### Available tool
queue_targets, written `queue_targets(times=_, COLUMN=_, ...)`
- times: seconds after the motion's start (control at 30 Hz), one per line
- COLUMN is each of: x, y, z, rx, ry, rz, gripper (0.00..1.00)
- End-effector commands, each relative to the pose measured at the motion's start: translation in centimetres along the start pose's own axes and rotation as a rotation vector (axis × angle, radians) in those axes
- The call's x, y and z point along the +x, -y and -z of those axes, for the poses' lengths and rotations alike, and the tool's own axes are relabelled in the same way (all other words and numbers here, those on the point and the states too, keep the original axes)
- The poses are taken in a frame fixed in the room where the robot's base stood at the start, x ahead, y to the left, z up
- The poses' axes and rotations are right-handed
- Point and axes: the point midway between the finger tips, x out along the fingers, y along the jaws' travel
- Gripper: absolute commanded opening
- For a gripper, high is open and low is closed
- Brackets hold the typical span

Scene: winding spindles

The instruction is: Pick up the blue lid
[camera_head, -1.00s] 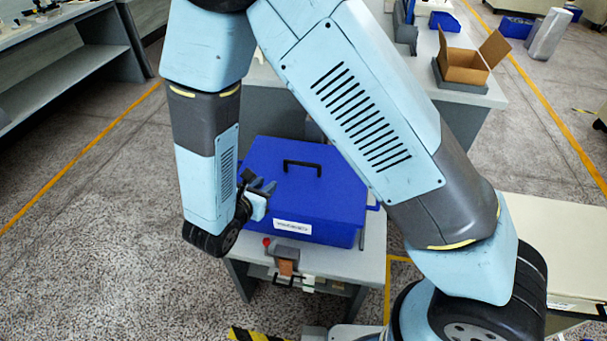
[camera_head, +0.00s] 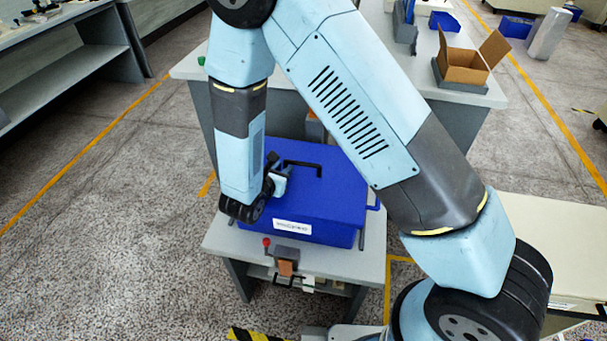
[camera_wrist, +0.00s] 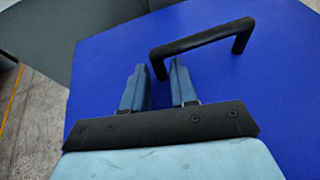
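The blue lid (camera_head: 335,185) lies on top of a blue box (camera_head: 325,232) on a small grey table. Its black handle (camera_head: 305,164) stands up from the lid; in the wrist view the handle (camera_wrist: 205,38) arches ahead and to the right of my fingers. My gripper (camera_head: 272,170) is above the left part of the lid, short of the handle. My forearm hides the lid's left edge in the head view.
The small table (camera_head: 225,240) carries a red knob (camera_head: 267,242) and a grey block at its front edge. A larger grey table (camera_head: 475,95) behind holds an open cardboard box (camera_head: 463,66). The floor to the left is open.

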Motion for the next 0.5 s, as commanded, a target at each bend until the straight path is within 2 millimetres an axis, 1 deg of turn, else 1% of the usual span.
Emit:
queue_targets(times=0.27, x=0.27, y=0.01, z=0.01, rx=0.0, ry=0.0, rz=0.0, gripper=0.27)
queue_targets(times=0.5, x=0.26, y=0.02, z=0.01, rx=0.0, ry=0.0, rz=0.001, gripper=0.04)
